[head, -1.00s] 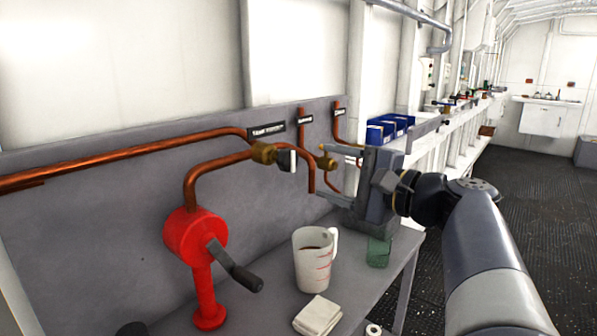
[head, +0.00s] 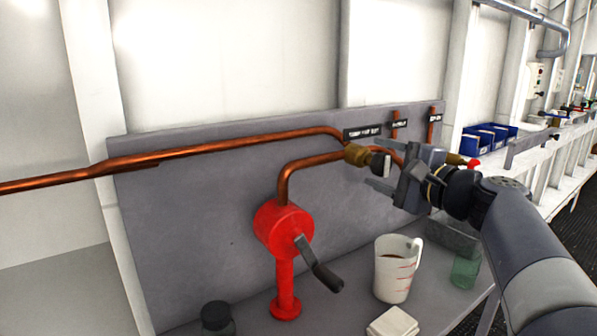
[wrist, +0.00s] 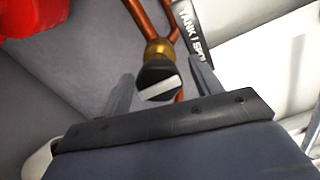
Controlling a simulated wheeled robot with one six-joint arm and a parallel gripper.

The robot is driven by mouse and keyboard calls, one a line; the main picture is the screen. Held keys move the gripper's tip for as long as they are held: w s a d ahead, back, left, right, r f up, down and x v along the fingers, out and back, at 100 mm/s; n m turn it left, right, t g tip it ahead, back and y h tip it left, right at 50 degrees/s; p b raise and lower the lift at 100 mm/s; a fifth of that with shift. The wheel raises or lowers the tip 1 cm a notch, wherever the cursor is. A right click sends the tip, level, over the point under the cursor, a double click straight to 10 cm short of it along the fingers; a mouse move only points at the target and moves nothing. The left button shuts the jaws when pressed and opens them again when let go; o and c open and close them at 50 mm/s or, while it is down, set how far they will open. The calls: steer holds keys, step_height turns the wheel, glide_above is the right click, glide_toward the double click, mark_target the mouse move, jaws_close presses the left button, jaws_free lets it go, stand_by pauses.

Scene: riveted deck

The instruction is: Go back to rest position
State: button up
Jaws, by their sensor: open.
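My gripper (head: 376,168) is open in the head view, at the end of my arm on the right, with its fingers pointing left. A brass valve (head: 357,155) with a black knob (head: 380,162) sits on the copper pipe there. In the wrist view the black knob (wrist: 157,80) with its white bar shows in the gap between the two open fingers (wrist: 162,88). The fingers stand apart on either side of it; I cannot tell how deep the knob sits between them.
A red hand pump (head: 284,235) with a dark crank stands on the bench left of my gripper. A white jug (head: 394,272) of dark liquid, a folded white cloth (head: 392,324), a green glass (head: 465,270) and a dark-lidded jar (head: 216,318) are below. Blue bins (head: 485,138) are behind.

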steer(key=shift+w+a, duration=0.15)
steer(key=shift+w, duration=0.15)
steer(key=shift+s, duration=0.1)
